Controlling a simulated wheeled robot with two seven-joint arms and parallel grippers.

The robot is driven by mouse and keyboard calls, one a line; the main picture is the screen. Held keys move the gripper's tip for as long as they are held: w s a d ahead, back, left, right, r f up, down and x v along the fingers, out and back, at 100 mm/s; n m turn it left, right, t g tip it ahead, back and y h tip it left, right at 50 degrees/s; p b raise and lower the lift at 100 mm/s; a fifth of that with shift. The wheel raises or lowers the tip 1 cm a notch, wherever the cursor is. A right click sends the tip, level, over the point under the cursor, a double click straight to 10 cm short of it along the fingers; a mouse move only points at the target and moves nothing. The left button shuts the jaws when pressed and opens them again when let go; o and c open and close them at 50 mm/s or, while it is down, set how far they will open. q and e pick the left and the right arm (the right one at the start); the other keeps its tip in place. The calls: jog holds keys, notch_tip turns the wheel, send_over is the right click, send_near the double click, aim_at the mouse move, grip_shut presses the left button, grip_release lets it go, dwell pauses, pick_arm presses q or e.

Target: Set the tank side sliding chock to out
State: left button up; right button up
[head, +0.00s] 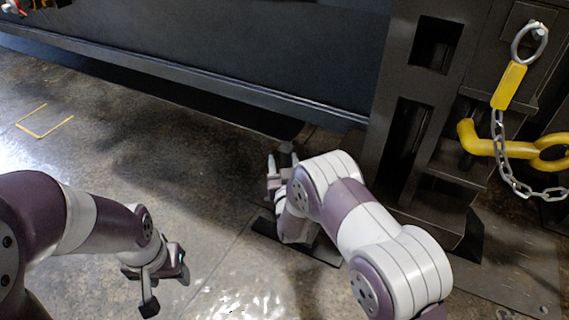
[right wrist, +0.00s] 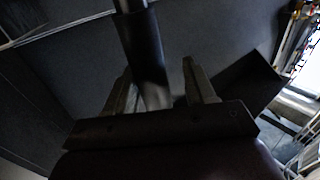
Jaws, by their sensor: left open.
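A dark upright post (head: 286,150), which looks like the handle of the sliding chock, stands near the foot of the dark tank wall. My right gripper (head: 273,178) is down beside it, partly hidden by my own right arm. In the right wrist view, the post (right wrist: 143,45) runs between the two spread fingers of my right gripper (right wrist: 160,88), with a gap visible beside it. The chock's body cannot be made out clearly. My left gripper (head: 167,280) is open and empty above the floor at the lower left, far from the post.
The dark tank wall (head: 250,50) with its lower ledge runs across the back. A black frame (head: 395,85) stands right of my right arm, with a yellow hook (head: 480,143) and a chain (head: 507,170). Black plates (head: 265,226) lie on the floor. The floor at left is clear.

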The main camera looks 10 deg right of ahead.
jog(key=s+p, duration=0.1)
jog(key=s, duration=0.1)
jog(key=s+p, duration=0.1)
jog(key=s+r+p, duration=0.1)
jog(key=s+p, duration=0.1)
jog(key=shift+s, duration=0.3)
jog(key=s+f+p, duration=0.1)
jog(key=s+p, duration=0.2)
jog(key=s, duration=0.4)
